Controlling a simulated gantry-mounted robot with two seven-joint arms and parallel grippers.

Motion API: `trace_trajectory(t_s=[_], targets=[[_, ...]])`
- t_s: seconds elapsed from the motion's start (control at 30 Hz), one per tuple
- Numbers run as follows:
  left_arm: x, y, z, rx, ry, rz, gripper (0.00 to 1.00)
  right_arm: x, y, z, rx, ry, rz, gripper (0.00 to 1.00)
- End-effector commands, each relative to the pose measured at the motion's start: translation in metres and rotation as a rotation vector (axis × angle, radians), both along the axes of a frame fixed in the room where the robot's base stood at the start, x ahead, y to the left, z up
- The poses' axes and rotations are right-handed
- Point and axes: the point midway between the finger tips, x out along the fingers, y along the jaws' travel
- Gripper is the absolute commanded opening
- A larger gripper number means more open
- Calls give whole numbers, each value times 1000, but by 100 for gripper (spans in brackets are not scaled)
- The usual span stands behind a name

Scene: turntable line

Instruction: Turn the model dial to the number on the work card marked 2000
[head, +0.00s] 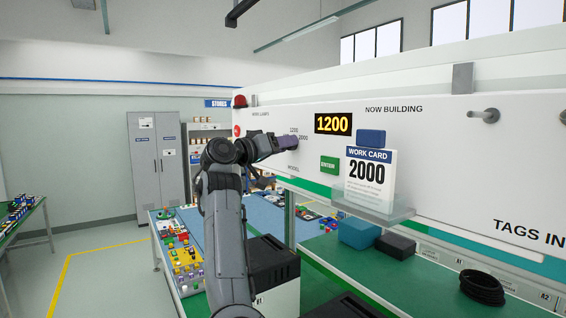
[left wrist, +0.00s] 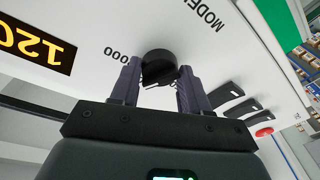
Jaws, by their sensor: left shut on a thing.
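The work card (head: 369,180) reads 2000 and stands upright on a clear ledge of the white panel. The display (head: 333,123) reads 1200; part of it shows upside down in the left wrist view (left wrist: 35,42). The black model dial (left wrist: 158,66) is on the panel beside the MODEL lettering. My left gripper (left wrist: 161,72) is shut on the dial, one finger on each side. The dial's pointer cannot be made out. My right gripper is not in view.
A green button (head: 330,166) is between the dial and the card. Blue (head: 359,233) and dark (head: 395,246) blocks and a black coil (head: 482,288) lie below. A red button (left wrist: 264,132) shows near my left gripper.

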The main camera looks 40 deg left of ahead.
Motion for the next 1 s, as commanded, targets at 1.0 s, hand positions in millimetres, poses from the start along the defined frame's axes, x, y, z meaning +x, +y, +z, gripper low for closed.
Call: trace_trajectory(t_s=[1.0], targets=[[0,2,-1,676,-148,0,15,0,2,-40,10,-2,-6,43]])
